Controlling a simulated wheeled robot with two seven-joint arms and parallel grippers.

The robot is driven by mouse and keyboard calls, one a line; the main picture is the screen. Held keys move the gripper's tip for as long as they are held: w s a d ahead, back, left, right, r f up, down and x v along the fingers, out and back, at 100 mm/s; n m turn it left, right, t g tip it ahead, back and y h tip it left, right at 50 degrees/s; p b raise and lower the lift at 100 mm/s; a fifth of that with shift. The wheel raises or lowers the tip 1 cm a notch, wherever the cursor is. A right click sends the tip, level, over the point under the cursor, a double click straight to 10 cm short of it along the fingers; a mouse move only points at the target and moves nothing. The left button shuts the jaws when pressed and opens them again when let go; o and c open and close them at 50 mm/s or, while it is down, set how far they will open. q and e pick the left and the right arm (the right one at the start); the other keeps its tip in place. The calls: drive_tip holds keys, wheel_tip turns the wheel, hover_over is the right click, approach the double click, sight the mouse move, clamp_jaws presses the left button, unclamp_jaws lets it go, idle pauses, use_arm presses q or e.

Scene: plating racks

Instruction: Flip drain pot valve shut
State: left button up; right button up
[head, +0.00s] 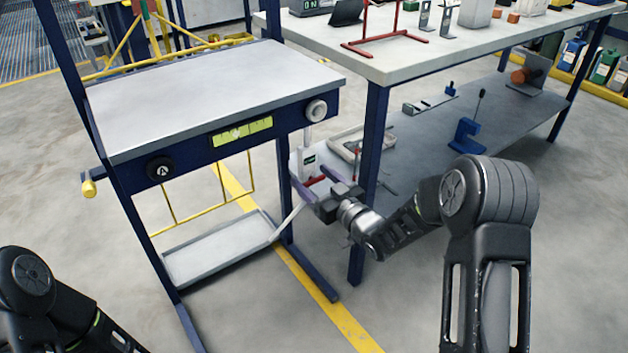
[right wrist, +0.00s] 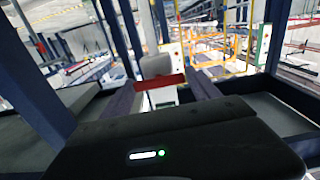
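A red lever (head: 315,181) sits low at the front of a small pale drain pot (head: 309,161) with a green label, beside the blue bench's right leg. My right gripper (head: 308,173) is at the pot, its two dark fingers apart. In the right wrist view the red lever (right wrist: 160,82) lies crosswise in front of the pale pot (right wrist: 157,65), between the spread fingers (right wrist: 162,92). I cannot tell whether a finger touches it. My left arm shows at the lower left; its gripper is out of view.
The blue bench (head: 215,95) with a grey top stands left of the pot, a low tray (head: 215,262) under it. A two-level table (head: 430,65) stands right, its blue leg (head: 370,150) close to my right arm.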

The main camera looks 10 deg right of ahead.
drive_tip(key=shift+o, duration=1.2)
drive_tip(key=p+v, duration=0.1)
drive_tip(key=v, duration=0.7)
